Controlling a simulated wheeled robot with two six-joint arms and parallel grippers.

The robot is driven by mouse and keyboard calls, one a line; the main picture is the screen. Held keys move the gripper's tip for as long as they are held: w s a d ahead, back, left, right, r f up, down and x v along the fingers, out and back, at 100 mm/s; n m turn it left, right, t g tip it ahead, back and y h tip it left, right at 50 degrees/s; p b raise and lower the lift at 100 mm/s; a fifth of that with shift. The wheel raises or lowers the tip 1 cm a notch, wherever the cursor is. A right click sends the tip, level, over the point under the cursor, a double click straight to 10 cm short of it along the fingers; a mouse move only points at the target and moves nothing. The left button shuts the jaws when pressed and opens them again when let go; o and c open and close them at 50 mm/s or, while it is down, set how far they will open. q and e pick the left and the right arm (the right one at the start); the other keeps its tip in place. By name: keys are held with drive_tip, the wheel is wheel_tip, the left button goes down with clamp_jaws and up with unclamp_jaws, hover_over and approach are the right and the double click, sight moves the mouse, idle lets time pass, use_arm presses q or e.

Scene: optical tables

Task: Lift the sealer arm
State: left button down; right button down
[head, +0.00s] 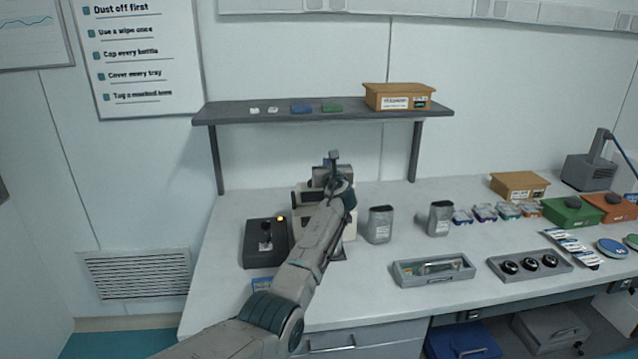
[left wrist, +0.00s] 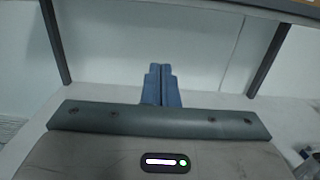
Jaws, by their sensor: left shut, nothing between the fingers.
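A cream and dark machine, which looks like the sealer (head: 302,197), stands on the table below the shelf in the head view. My left arm covers much of it, and its sealer arm cannot be made out clearly. My left gripper (head: 334,155) is above and at the back of the machine, with its fingers pointing away from me. In the left wrist view its two blue fingers (left wrist: 161,86) are together with nothing between them. Whether it touches the machine cannot be told. My right gripper is not in view.
A dark control box (head: 266,243) with a stick stands left of the machine. Two grey containers (head: 380,225) stand to its right. A grey tray (head: 434,270) lies in front. The shelf (head: 300,115) overhangs behind, holding a cardboard box (head: 397,97).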

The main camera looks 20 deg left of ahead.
use_arm(q)
drive_tip(key=shift+w+a, duration=0.3)
drive_tip(key=shift+a, duration=0.1)
drive_tip(key=shift+d+r, duration=0.1)
drive_tip(key=shift+d, duration=0.4)
drive_tip(key=shift+s+a, duration=0.1)
drive_tip(key=shift+a, duration=0.15)
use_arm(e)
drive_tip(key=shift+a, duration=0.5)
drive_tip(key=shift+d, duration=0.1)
